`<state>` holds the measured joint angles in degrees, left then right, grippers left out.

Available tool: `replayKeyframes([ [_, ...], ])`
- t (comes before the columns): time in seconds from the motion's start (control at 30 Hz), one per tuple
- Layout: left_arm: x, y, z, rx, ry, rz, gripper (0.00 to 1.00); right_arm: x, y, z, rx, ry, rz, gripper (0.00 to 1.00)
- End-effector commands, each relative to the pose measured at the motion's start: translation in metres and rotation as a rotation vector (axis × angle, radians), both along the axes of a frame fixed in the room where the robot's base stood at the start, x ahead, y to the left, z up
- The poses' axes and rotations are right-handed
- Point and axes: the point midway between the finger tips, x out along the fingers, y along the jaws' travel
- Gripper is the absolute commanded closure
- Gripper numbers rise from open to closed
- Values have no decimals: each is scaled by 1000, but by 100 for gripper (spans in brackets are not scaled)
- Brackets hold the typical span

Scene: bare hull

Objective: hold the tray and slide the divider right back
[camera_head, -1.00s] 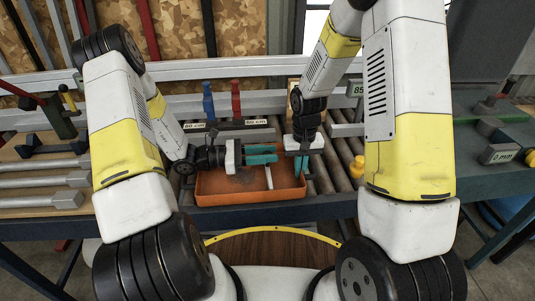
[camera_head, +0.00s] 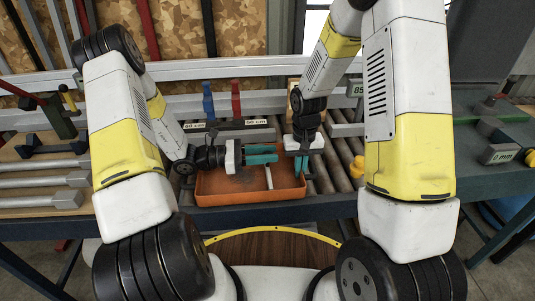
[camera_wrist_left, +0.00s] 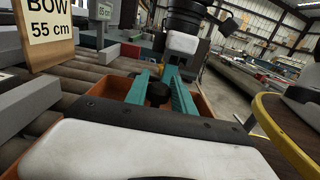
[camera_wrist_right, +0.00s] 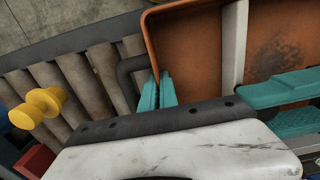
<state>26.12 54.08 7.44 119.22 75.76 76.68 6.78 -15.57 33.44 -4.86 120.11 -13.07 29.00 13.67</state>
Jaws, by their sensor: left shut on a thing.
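An orange tray (camera_head: 225,189) sits on the roller bed. A pale divider bar (camera_head: 268,178) stands across it, right of its middle; it also shows in the right wrist view (camera_wrist_right: 235,45). My left gripper (camera_head: 276,154) reaches in from the left over the tray's far part. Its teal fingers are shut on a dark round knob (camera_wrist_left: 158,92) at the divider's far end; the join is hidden. My right gripper (camera_head: 302,168) points down at the tray's right wall. Its fingers (camera_wrist_right: 158,92) are close together with the wall between them, beside a dark loop handle (camera_wrist_right: 124,75).
Bare rollers (camera_head: 335,172) lie right of the tray, with a yellow knob (camera_head: 356,168) beyond. Behind the tray stand blue (camera_head: 208,102) and red (camera_head: 236,100) clamps and number signs. A BOW 55 cm sign (camera_wrist_left: 50,28) is close in the left wrist view.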

Motion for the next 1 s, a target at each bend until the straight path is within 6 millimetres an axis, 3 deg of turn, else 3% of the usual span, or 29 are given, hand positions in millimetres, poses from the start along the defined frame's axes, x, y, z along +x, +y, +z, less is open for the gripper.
replayKeyframes([
  [0.4,1,-1,0,-1,-1,1,100,0,0,0,0,1,0,100],
  [0.7,7,-38,0,-1,0,0,100,-1,1,0,0,1,1,100],
  [0.97,7,-39,0,-1,0,1,100,-1,1,0,1,2,2,100],
  [1.0,7,-39,0,-1,0,1,62,-1,1,0,1,2,2,100],
])
